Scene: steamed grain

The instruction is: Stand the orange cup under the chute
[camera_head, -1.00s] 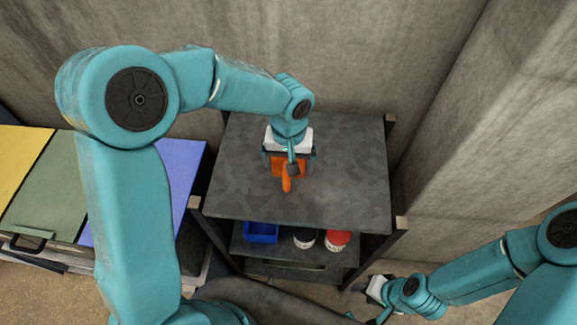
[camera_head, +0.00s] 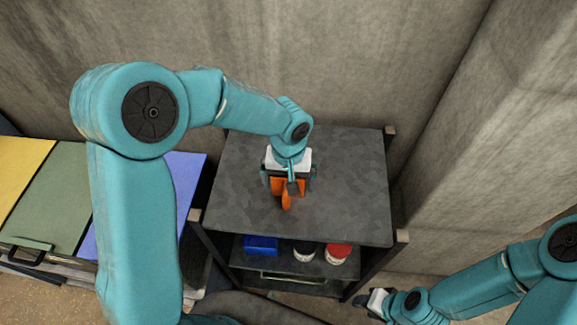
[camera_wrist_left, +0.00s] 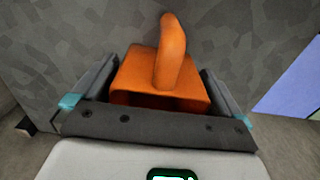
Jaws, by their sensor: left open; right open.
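The orange cup (camera_head: 286,198) stands on the dark top of the rack, its handle pointing to the rack's front edge. My left gripper (camera_head: 289,184) is over the cup with its jaws open. In the left wrist view, the cup (camera_wrist_left: 140,73) sits between the two fingers, with its handle pointing away from the palm. Whether the fingers touch it is unclear. My right gripper (camera_head: 370,303) is open and low at the right of the rack, holding nothing I can see. No chute can be made out.
The rack top (camera_head: 340,190) is otherwise clear. Its lower shelf holds a blue box (camera_head: 261,245), a dark-topped container (camera_head: 304,251) and a red-topped container (camera_head: 338,253). Coloured panels (camera_head: 55,190) lie at the left. Concrete walls (camera_head: 370,60) close the back and right.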

